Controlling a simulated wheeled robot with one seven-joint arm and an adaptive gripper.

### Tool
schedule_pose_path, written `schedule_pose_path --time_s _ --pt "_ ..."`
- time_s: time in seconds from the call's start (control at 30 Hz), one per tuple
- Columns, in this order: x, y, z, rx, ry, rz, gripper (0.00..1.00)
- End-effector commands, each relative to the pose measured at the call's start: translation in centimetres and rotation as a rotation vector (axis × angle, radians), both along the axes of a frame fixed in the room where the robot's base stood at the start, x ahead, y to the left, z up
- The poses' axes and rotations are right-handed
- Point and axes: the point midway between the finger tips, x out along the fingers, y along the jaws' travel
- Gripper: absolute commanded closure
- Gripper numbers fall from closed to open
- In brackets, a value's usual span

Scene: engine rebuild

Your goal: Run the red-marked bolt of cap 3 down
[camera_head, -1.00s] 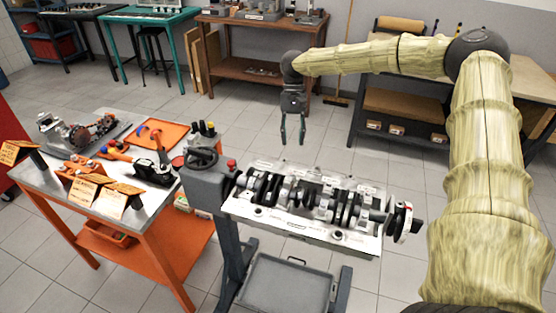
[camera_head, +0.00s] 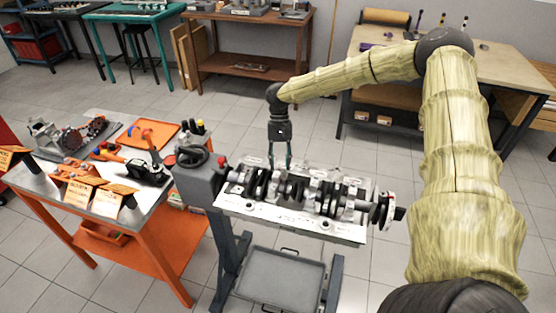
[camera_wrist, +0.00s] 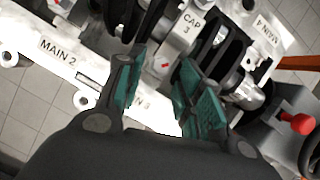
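The engine block (camera_head: 285,222) lies on the stand with its crankshaft (camera_head: 300,190) across the top. In the wrist view the cap labelled CAP 3 (camera_wrist: 187,27) is just beyond my fingertips. A small red mark (camera_wrist: 165,64) shows on its near end, between the fingers as seen; the bolt's shape there is too small to make out. My gripper (camera_head: 280,162) points down over the far edge of the block. It also shows in the wrist view (camera_wrist: 163,82), with teal finger pads apart and nothing seen between them. Its height above the cap is unclear.
A label MAIN 2 (camera_wrist: 58,52) marks the block rail. A red knob (camera_wrist: 298,123) sits beside the block, on the stand's post. A tool cart (camera_head: 60,195) with tools and orange signs stands left. A grey tray (camera_head: 280,280) is below the block. Floor behind the stand is clear.

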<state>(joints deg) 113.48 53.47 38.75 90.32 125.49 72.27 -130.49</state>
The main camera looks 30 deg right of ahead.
Motion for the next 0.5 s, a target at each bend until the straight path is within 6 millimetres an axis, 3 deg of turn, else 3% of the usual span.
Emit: schedule_pose_path --time_s 0.23,0.43,0.5 --pt "0.41 0.11 -0.4 0.0 0.005 0.001 0.63" --pt "0.52 0.18 -0.42 0.0 0.005 0.002 1.0" --pt "0.49 0.15 -0.38 0.001 0.004 0.002 1.0"
